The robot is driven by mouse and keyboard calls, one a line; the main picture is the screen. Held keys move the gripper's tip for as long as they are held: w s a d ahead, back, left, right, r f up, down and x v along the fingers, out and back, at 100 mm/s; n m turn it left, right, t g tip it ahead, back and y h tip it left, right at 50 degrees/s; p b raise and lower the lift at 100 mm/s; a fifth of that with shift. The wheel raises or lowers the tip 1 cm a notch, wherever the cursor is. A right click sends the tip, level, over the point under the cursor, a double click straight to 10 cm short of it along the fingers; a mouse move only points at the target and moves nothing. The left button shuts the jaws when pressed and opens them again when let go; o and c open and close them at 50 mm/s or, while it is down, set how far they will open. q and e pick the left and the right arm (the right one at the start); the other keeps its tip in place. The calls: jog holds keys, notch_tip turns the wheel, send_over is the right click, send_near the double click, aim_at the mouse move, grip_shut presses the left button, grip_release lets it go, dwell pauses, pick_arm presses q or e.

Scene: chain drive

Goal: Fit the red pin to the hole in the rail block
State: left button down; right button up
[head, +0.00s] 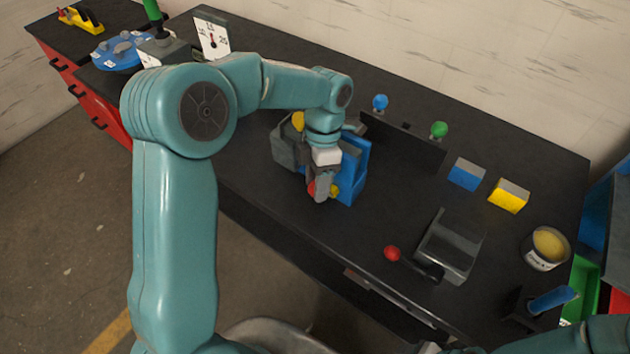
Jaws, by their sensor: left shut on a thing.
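My left gripper (322,188) reaches down over the bench, shut on a small red piece, which I take to be the red pin (311,188). Only a little red shows beside the fingers; the rest of the pin is hidden. A blue block with grey parts (356,165) stands right behind and beside the gripper. It may be the rail block, but my gripper covers much of it and its hole does not show. I cannot tell whether the pin touches it. My right gripper is not in view; only teal arm parts show at the lower right.
A dark upright plate (402,140) stands behind, near blue and green knobs. Blue (466,174) and yellow (508,196) blocks, a grey box (452,246), a red-knobbed lever (392,253) and a tin (545,248) lie to the right. Bare bench shows between them.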

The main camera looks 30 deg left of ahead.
pick_arm(q)
jog(key=shift+w+d+p, duration=0.1)
jog(key=shift+w+p, duration=0.7)
jog(key=shift+w, duration=0.6)
jog(key=c, duration=0.8)
grip_release()
jog(key=o, duration=0.3)
jog(key=shift+s+r, duration=0.1)
jog(key=shift+s+d+r, duration=0.1)
jog(key=shift+w, duration=0.2)
